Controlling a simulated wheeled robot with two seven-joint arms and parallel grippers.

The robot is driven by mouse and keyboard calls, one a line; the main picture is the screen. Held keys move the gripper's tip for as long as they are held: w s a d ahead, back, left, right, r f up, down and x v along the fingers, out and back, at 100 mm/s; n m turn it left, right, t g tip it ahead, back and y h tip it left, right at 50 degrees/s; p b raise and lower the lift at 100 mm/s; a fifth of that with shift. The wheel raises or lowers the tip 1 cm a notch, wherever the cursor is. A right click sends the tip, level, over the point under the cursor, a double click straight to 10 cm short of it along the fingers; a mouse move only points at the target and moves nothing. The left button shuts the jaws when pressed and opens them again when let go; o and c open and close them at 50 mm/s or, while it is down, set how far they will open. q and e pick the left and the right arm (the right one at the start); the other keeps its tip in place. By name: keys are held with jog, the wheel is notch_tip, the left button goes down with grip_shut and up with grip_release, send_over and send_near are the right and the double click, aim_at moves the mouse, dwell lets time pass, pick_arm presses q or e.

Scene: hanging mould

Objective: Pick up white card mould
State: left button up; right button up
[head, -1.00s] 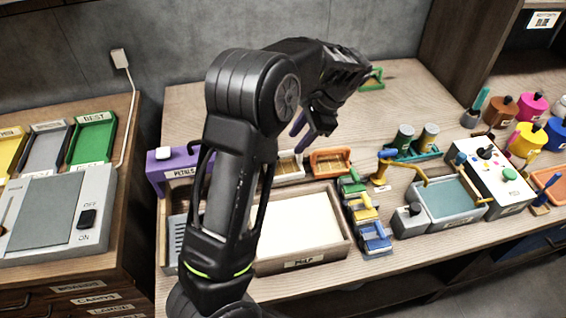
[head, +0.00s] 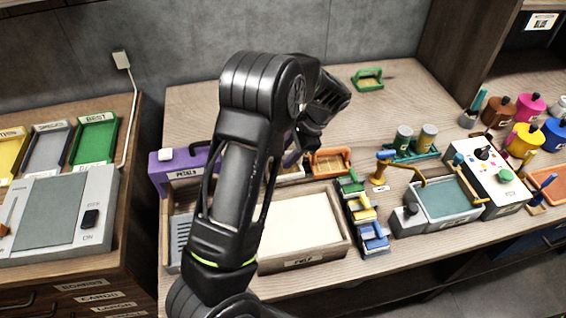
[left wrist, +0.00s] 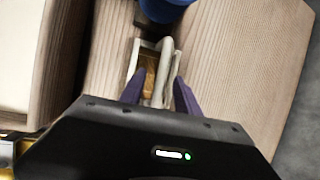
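The white card mould (left wrist: 162,62), a small pale frame with a wooden-coloured inside, lies on the table in the left wrist view. In the head view it is mostly hidden behind my left gripper (head: 296,152), with only a bit showing left of the orange mould (head: 330,162). In the left wrist view my left gripper (left wrist: 160,84) is open, its two purple fingers apart and pointing at the mould's near end. Whether they touch it I cannot tell. My right gripper is not in view.
The pulp tray (head: 300,226) stands in front of the mould, and the purple petals box (head: 180,164) to its left. Small green, yellow and blue moulds (head: 362,212) stand in a row on the right. A green mould (head: 368,80) lies at the back, with bare table around it.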

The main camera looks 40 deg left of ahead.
pick_arm(q)
jog(key=shift+c, duration=0.2)
dwell(0.4)
grip_shut()
dwell(0.4)
